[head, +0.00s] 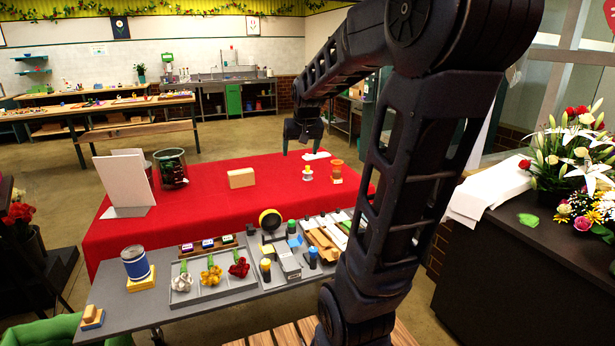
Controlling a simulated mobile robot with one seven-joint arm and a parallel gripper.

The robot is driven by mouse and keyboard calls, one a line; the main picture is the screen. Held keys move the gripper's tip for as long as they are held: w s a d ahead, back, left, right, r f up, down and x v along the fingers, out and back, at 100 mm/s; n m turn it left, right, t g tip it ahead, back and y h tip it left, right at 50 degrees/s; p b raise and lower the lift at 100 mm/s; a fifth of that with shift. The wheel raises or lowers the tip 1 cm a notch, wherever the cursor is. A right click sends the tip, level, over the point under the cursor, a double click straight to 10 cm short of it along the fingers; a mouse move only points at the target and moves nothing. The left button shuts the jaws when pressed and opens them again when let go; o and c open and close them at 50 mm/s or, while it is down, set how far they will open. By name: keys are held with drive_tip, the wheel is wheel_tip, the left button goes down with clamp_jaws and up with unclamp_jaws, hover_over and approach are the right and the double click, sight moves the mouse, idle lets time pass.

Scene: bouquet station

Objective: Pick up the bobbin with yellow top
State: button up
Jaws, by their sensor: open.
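A small dark upright piece with a yellow top (265,266) stands on the grey table, left of a grey box; it looks like a bobbin. Similar pieces with a blue top (312,256) and a green top (292,227) stand to its right. A small pale and yellow object (308,174) stands on the red-covered table; I cannot tell whether it is also a bobbin. My gripper (302,150) is open and points down near the back of the red table, behind this small object and far from the grey table's pieces. Nothing shows between its fingers.
A grey tray (212,290) holds flower heads. The red table's middle is largely clear.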

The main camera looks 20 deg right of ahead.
drive_tip(key=w+d+f+m+h, duration=0.1)
drive_tip(key=w+d+f, duration=0.25)
drive_tip(key=w, duration=0.55)
drive_tip(key=w+d+f, duration=0.2)
drive_tip(key=w+d, duration=0.2)
drive_tip(key=w, duration=0.5)
drive_tip(key=m+t+h, duration=0.1)
drive_tip(key=m, duration=0.1)
approach(308, 169)
drive_tip(key=x, duration=0.6)
drive_tip(key=shift+s+a+f, duration=0.1)
drive_tip(key=shift+s+a, duration=0.05)
drive_tip(key=shift+s, duration=0.1)
drive_tip(key=shift+w+x, duration=0.15)
drive_tip(key=shift+x, duration=1.4)
drive_tip(key=shift+w+x, duration=0.15)
drive_tip(key=shift+x, duration=1.4)
drive_tip(key=c, duration=1)
